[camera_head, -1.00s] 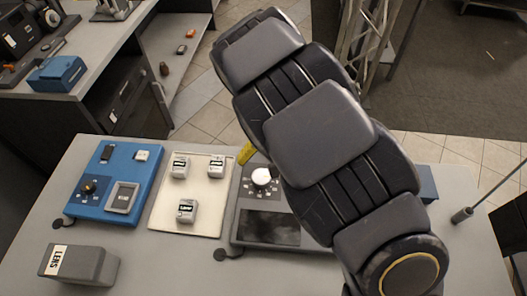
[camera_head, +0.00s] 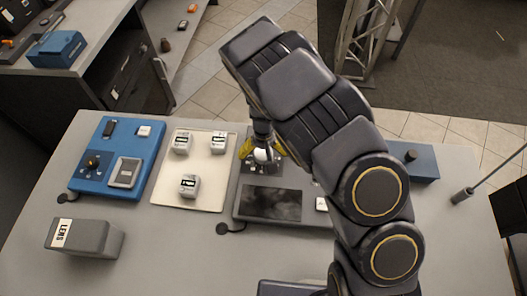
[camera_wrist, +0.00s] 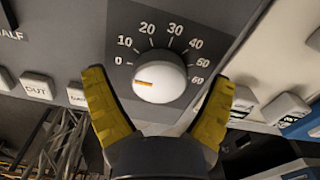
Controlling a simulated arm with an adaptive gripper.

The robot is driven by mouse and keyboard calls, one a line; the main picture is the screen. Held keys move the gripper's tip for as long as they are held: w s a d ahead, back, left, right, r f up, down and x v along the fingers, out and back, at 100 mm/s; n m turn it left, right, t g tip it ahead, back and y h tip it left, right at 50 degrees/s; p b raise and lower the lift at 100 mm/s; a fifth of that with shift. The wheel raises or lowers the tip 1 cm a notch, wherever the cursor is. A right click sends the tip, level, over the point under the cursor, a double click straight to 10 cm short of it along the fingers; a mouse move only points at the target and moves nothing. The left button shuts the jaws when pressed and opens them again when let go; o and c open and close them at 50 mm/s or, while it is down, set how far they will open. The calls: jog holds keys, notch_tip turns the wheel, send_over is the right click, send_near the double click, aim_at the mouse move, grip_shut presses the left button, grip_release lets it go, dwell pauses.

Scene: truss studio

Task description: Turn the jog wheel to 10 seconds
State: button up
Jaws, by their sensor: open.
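The jog wheel is a white round knob (camera_wrist: 159,77) on a dark grey panel (camera_wrist: 190,18) in the wrist view. Numbers from 0 to 60 are printed in an arc around it. Its orange mark points left, toward the 0. In the head view the knob (camera_head: 262,156) sits at the top of the console, partly hidden by my gripper. My gripper (camera_wrist: 158,105) has yellow fingers, spread open, one on each side of the knob. The fingers look apart from the knob; the exact gap is hard to tell.
The console's dark screen (camera_head: 271,203) lies in front of the knob. A cream board (camera_head: 164,190) with several labelled blocks and a blue panel (camera_head: 104,178) lie to the left. A grey LENS box (camera_head: 85,239) stands front left. A blue box (camera_head: 414,160) stands right.

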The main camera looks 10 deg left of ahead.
jog(key=shift+c, duration=0.2)
jog(key=c, duration=1.1)
jog(key=shift+m, duration=2.8)
jog(key=o, duration=1.1)
jog(key=shift+o, duration=0.2)
jog(key=shift+r, duration=0.15)
